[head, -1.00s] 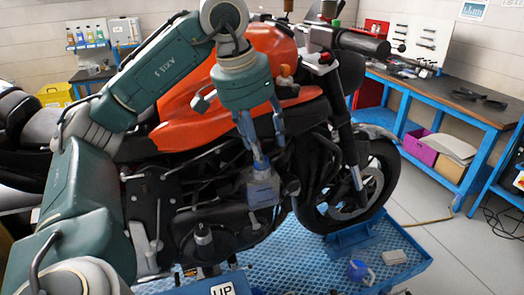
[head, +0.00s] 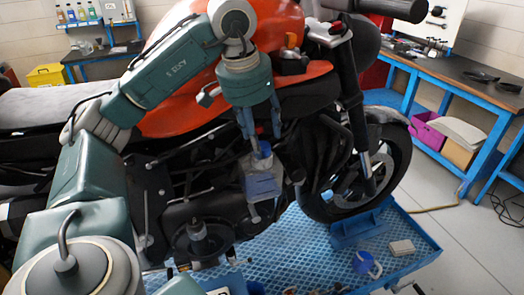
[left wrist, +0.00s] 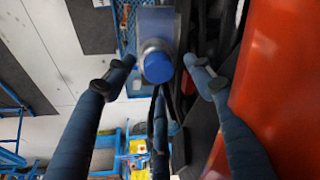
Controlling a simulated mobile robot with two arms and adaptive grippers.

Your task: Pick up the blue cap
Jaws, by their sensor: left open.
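The blue cap (head: 264,149) sits on top of a grey box-like reservoir (head: 263,187) on the side of the orange motorcycle. In the left wrist view the round blue cap (left wrist: 157,66) stands on its grey block, in line with the gap between my fingers. My left gripper (head: 263,138) points down over the cap, open and empty. In the left wrist view its two fingertips (left wrist: 157,68) are spread on either side of the cap with clear gaps. My right gripper is not in view.
The motorcycle's orange tank (head: 180,95) and front wheel (head: 365,185) are close around the arm. A blue lift platform (head: 310,250) lies below, with a blue jug (head: 364,263) and a small pale box (head: 402,247). A blue workbench (head: 450,80) stands at right.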

